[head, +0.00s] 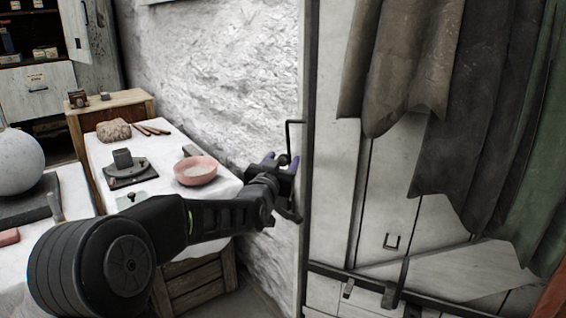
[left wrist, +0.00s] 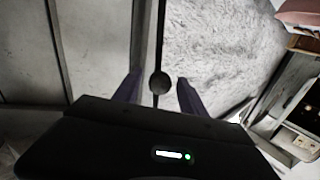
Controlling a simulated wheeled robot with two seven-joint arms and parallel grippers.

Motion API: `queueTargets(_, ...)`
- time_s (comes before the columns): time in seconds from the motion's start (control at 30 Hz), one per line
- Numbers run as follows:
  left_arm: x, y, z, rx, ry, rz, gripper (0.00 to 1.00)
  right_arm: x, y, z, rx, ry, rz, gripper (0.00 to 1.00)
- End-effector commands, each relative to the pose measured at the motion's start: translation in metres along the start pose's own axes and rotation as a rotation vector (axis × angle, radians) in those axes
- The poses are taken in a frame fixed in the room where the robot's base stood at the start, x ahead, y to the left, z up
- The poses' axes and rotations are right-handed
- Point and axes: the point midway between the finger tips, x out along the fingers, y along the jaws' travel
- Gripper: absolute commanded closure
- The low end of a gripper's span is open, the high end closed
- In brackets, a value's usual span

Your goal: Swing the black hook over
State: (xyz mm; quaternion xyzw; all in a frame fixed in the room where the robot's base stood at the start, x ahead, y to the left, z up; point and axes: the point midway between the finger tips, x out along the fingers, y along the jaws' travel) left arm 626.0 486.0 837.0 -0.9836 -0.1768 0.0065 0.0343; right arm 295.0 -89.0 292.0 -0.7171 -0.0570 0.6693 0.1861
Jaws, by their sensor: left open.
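A thin black hook (head: 288,135) stands out from the dark frame at the edge of the tall pale cupboard, beside the rough white wall. In the left wrist view a dark rod with a round knob (left wrist: 159,82) lies between the two open fingers (left wrist: 158,92), apart from the right one. Whether the left finger touches the rod I cannot tell. My right gripper is out of view.
Left of my arm, a white-covered table (head: 225,190) holds a pink bowl (head: 196,172), a dark stand (head: 125,170) and a stone lump (head: 114,130). Heavy cloths (head: 470,120) hang over the pale cupboard (head: 335,200). A dark latch (head: 397,285) sits low on it.

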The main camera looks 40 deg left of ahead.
Motion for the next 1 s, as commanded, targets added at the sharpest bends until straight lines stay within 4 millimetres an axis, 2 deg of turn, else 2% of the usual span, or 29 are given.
queueTargets(0.1,0.0059,0.0000,0.0001,-0.001,0.000,0.000,0.51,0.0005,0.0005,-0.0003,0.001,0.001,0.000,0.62)
queueTargets(0.37,0.0062,0.0000,-0.0003,-0.001,0.000,0.000,0.52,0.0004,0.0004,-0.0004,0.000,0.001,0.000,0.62)
queueTargets(0.9,0.0060,-0.0001,-0.0002,-0.001,0.000,0.000,0.96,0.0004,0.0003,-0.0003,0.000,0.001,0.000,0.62)
queueTargets(1.0,0.0060,-0.0002,-0.0002,-0.001,0.000,0.000,1.00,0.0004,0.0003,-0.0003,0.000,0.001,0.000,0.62)
